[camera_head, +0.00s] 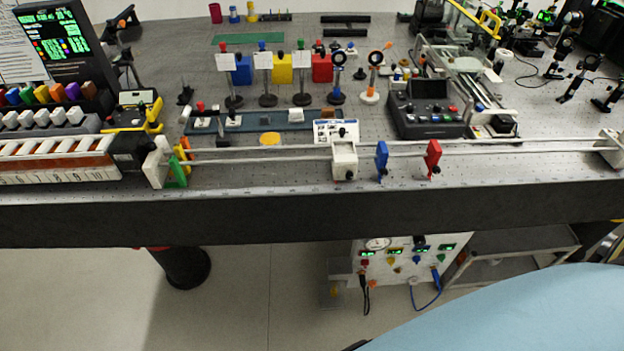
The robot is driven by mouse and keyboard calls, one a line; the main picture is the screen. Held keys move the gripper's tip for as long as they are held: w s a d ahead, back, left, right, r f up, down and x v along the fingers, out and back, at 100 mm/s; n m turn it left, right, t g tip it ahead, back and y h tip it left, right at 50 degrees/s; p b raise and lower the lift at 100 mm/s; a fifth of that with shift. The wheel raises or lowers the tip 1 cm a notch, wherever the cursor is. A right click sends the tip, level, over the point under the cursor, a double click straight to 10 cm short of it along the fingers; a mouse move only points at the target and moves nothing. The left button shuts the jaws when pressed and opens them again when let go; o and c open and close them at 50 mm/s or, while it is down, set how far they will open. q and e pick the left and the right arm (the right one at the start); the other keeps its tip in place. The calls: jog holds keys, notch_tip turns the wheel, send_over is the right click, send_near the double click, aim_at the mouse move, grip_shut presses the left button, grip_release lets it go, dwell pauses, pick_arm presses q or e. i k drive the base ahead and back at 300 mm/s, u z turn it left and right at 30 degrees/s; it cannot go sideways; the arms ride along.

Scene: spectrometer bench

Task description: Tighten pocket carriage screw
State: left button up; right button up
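A white carriage (343,160) sits on the long pale double rail (260,154) along the front of the bench. A small black knob (341,132) shows on its top and a dark screw head (350,176) low on its front face. I cannot tell which is the pocket carriage screw or how tight either is. A blue clamp (381,160) and a red clamp (432,158) stand on the rail to its right, apart from it. Neither of my grippers is in view.
White end blocks (157,164) hold the rail, with green, orange and yellow pieces by the left one. A dark control box (428,108) stands behind the red clamp. A light blue curved surface (520,315) fills the lower right. The bench's front edge is clear.

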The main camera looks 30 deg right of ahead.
aim_at(349, 176)
jog(key=u, duration=0.6)
jog(key=i, duration=0.25)
jog(key=z, duration=1.5)
